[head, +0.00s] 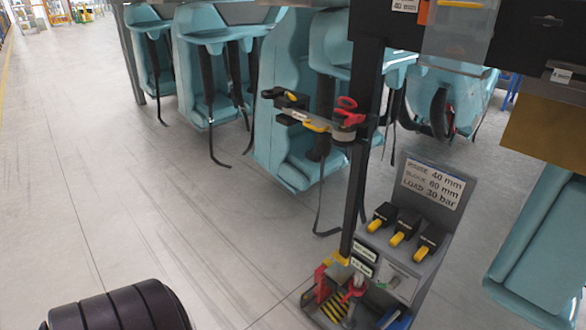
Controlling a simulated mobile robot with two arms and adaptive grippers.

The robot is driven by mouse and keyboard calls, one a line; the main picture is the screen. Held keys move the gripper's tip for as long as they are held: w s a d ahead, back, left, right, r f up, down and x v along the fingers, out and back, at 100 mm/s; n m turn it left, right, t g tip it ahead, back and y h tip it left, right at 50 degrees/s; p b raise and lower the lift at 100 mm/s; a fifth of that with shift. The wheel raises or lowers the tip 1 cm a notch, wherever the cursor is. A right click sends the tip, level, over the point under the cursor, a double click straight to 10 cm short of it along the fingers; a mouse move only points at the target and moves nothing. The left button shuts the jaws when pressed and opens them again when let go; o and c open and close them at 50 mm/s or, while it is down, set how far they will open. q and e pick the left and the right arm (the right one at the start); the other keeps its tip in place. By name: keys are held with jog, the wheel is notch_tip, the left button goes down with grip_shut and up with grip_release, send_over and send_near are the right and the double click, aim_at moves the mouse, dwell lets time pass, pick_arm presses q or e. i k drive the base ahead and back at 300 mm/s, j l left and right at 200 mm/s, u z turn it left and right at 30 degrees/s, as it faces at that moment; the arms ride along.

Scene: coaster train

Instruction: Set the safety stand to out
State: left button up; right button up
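A grey control box (412,262) stands at the lower right. Its sign (432,184) reads 40 mm, 60 mm and "LOAD 30 bar". Three black levers with yellow ends (399,238) sit on its sloped top. At its foot are a red-handled part (352,292), a black-and-yellow striped plate (334,305) and another red part (320,280). No readable label marks any of these as the safety stand, and I cannot tell its setting. Neither gripper is in view. A black ribbed part at the bottom left seems to be my own arm.
A dark upright post (363,135) rises behind the box. A bracket (312,119) on it carries red-handled and black-handled tools. Teal train seats (212,80) with hanging black straps fill the back, and another seat stands at the right edge. The grey floor (90,150) at left is clear.

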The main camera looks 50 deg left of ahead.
aim_at(321, 292)
jog(key=u, duration=1.3)
